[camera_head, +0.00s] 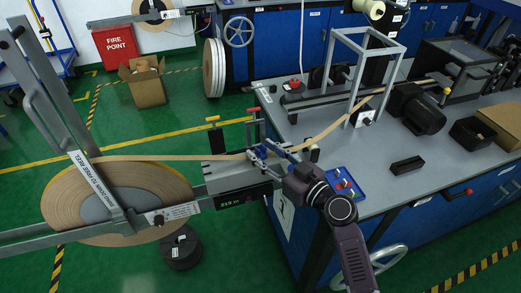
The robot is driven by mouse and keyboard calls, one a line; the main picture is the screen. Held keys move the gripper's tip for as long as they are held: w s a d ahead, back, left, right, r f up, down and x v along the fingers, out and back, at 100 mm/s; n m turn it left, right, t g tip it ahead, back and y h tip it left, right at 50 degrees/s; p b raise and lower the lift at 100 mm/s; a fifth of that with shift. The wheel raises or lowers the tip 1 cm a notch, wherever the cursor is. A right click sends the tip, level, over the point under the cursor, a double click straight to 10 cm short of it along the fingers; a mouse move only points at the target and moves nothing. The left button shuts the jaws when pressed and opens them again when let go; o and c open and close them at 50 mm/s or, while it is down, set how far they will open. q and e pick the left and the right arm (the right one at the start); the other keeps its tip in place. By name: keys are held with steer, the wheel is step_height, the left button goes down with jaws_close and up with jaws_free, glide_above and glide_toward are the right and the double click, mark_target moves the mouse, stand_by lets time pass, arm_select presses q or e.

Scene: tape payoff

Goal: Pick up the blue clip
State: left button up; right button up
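My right arm comes in from the bottom right, and its gripper (272,152) is at the tape beside the metal guide. Small blue parts (257,153) show at its fingertips; they may be the blue clip, but they are too small to tell apart. I cannot tell whether the fingers are open or shut on anything. A blue tray (344,185) with several small coloured pieces lies on the bench just right of my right gripper. My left gripper is not in view.
A tan tape runs from the big reel (120,190) past my gripper to the grey metal frame (362,75) on the bench (370,190). A motor (417,108) and a small black block (407,165) stand to the right. A cardboard box (146,87) is on the floor.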

steer(key=shift+c, duration=0.4)
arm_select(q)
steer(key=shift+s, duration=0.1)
arm_select(e)
jaws_close()
steer(key=shift+r, duration=0.1)
